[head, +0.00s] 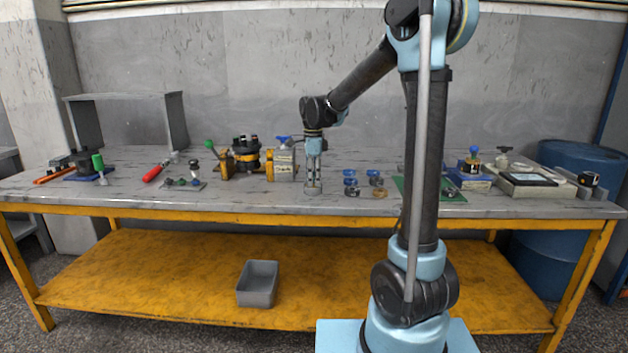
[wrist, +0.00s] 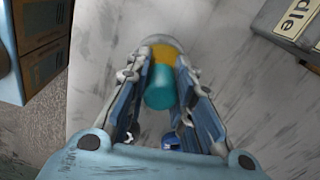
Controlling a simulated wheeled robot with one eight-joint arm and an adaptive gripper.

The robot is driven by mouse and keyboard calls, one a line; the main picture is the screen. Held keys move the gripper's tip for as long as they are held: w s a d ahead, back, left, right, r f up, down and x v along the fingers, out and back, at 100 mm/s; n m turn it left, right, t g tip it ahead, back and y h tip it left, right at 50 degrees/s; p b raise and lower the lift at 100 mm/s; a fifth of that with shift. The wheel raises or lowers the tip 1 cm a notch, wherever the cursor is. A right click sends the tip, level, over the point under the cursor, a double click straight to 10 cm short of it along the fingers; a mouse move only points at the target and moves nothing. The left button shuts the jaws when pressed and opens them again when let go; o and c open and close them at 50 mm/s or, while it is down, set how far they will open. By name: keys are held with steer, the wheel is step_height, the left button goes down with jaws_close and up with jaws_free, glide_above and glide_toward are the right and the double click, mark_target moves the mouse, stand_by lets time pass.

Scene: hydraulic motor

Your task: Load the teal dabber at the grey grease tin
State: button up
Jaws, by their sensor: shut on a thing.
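My gripper (head: 313,184) points straight down over the middle of the bench. In the wrist view my gripper (wrist: 163,62) is shut on the teal dabber (wrist: 160,88), a short teal cylinder between the fingers. Just beyond the dabber, between the fingertips, is a yellow-orange surface (wrist: 163,54) with a grey rim around it, which looks like the grease tin. The dabber's far end overlaps this yellow surface in the picture; I cannot tell whether it touches. In the head view the fingers hide most of the dabber and the tin.
A grey box with a blue handle (head: 284,163) stands just left of my gripper. Small blue-topped parts (head: 350,180) stand to the right. A black and yellow motor assembly (head: 246,152) and a red-handled tool (head: 154,173) are farther left. A grey bin (head: 257,284) sits on the lower shelf.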

stand_by(0.3)
steer(key=shift+r, duration=3.5)
